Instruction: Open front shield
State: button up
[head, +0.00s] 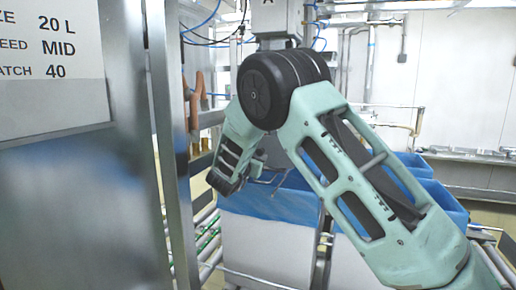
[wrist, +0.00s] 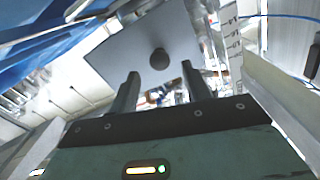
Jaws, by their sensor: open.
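In the wrist view a flat grey panel (wrist: 120,58) with a dark round knob (wrist: 159,59) lies ahead of my gripper (wrist: 160,70). It may be the front shield, but I cannot tell for sure. My gripper is open, its two dark fingers apart and nothing held between them. The knob appears in line with the gap between the fingertips; I cannot tell how far beyond them it is.
Blue-lined white boxes (head: 265,250) stand on a roller conveyor (head: 207,245) behind and below my arm. A large metal cabinet (head: 85,200) with a printed sign (head: 52,45) fills the left. Blue liner (wrist: 45,50) also shows at the left of the wrist view.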

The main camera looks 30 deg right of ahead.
aim_at(260, 153)
jog(key=shift+p+x, duration=0.55)
jog(key=shift+x, duration=1.4)
grip_shut()
jog(key=shift+s+f+b, duration=0.1)
jog(key=shift+s+b, duration=0.05)
jog(key=shift+b, duration=0.15)
